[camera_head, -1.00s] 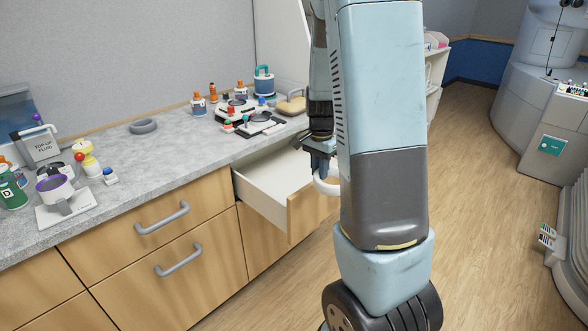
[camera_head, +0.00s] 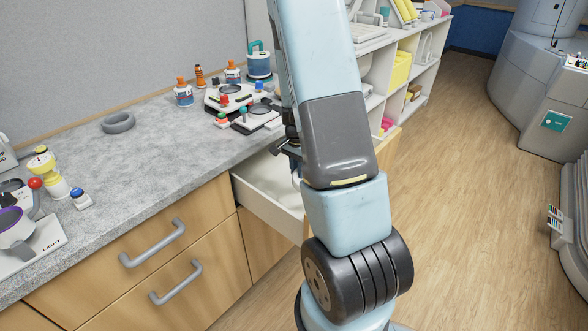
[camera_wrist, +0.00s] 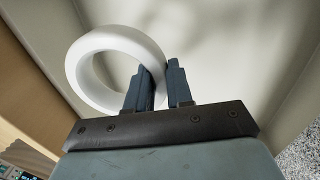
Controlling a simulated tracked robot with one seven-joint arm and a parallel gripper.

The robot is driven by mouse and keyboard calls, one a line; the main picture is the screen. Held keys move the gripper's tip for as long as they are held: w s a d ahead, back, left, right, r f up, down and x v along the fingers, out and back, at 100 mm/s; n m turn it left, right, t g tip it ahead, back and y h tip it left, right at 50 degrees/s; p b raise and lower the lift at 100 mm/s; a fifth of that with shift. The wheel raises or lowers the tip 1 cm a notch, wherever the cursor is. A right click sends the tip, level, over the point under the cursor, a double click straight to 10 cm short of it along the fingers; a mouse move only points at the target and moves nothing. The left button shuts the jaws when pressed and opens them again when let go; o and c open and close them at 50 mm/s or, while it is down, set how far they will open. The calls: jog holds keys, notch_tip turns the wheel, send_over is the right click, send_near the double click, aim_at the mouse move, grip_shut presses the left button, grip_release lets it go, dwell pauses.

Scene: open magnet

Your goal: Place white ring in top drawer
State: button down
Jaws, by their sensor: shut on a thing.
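The white ring (camera_wrist: 88,62) is in my gripper (camera_wrist: 160,75) in the wrist view, with one finger inside the ring and one outside, shut on its wall. Behind it are the pale floor and walls of the open top drawer (camera_wrist: 225,50). In the head view the drawer (camera_head: 262,197) is pulled out below the counter, and my arm hides its right part. My gripper (camera_head: 291,160) shows partly over the drawer. Only a small white piece of the ring shows under it there. I cannot tell whether the ring touches the drawer floor.
A grey ring (camera_head: 118,122) lies on the counter (camera_head: 150,150). Bottles (camera_head: 184,93), a blue canister (camera_head: 259,62) and devices with coloured knobs (camera_head: 256,116) stand at the counter's back. A white shelf (camera_head: 425,60) stands beyond the drawer. Closed drawers with grey handles (camera_head: 155,243) are at left.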

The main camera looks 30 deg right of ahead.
send_over(297, 199)
notch_tip(297, 199, down, 6)
jog(key=shift+s+f, duration=0.1)
jog(key=shift+f, duration=2.5)
jog(key=c, duration=1)
grip_release()
